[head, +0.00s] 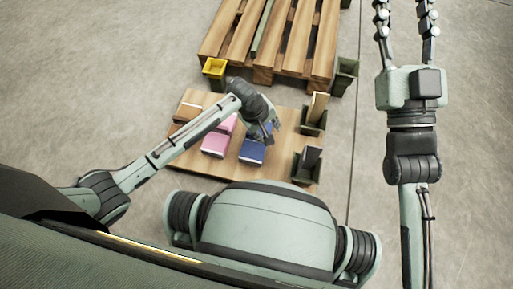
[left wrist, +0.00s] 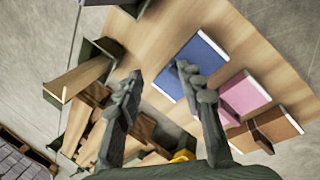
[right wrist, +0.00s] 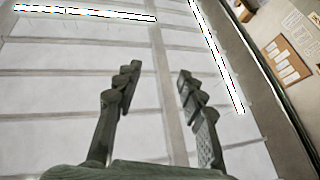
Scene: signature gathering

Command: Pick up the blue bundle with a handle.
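The blue bundle (head: 252,153) lies on a wooden board (head: 232,169), with white edging visible in the left wrist view (left wrist: 207,58). Its handle cannot be made out clearly. My left gripper (head: 268,133) is above the board, close to the blue bundle and partly covering it in the head view. In the left wrist view its fingers (left wrist: 157,76) are apart with nothing between them, and one fingertip overlaps the bundle. I cannot tell whether it touches. My right gripper (head: 407,10) is raised at the right, open and empty; its spread fingers also show in the right wrist view (right wrist: 157,76).
Pink bundles (head: 215,146) and a brown one (head: 186,113) lie left of the blue bundle. Dark bins (head: 313,129) line the board's right side. A yellow-rimmed bin (head: 214,68) stands behind, before a wooden pallet (head: 265,73). Floor at the left is clear.

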